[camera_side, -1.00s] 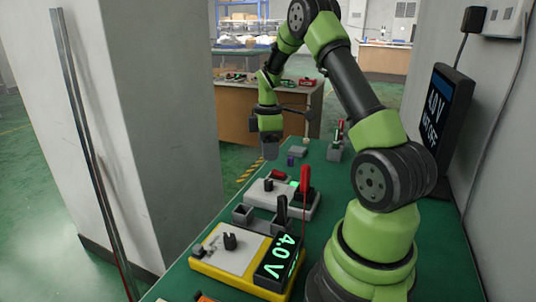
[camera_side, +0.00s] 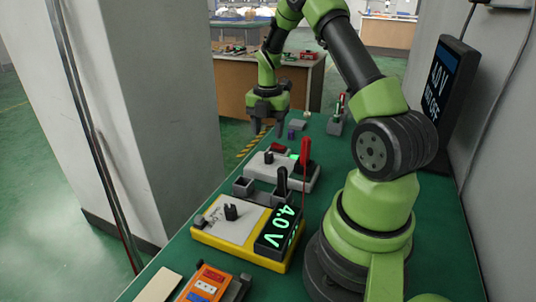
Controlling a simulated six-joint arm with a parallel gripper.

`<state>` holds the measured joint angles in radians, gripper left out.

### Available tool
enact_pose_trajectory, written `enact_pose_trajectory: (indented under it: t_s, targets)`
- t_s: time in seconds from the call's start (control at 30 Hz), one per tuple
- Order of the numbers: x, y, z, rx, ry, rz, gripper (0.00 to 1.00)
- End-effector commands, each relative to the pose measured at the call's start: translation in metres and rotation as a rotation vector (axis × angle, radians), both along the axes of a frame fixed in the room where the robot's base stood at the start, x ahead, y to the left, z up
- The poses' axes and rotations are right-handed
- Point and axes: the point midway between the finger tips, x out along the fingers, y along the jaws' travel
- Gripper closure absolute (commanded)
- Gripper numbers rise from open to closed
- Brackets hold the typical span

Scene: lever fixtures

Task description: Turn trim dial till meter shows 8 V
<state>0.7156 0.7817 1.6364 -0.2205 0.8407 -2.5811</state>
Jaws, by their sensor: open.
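The yellow meter unit (camera_side: 212,240) lies on the green bench, with a white top plate. Its tilted display (camera_side: 279,229) reads 4.0 V in green digits. A small dark knob (camera_side: 231,212) stands on the white plate; I take it for the trim dial, but no label is legible. My gripper (camera_side: 268,128) is open and empty, pointing down above the bench's far part, beyond the meter unit and apart from the dial. A wall-side screen (camera_side: 441,82) also shows 4.0 V with a second line of text, hard to read.
Behind the meter is a light grey fixture (camera_side: 262,164) with a green light and an upright red handle (camera_side: 305,140). Grey holders (camera_side: 243,187) stand between them. An orange device (camera_side: 205,284) lies at the near edge. A grey pillar stands left.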

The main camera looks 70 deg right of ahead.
Motion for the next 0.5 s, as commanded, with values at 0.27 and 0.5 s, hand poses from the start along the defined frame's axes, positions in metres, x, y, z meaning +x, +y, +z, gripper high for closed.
enact_pose_trajectory:
  t_s: [0.27, 0.5]
  targets:
    - [-0.001, 0.001, -0.054, 0.004, 0.003, -0.004, 0.49]
    - [0.000, 0.000, -0.078, 0.000, 0.000, -0.005, 0.49]
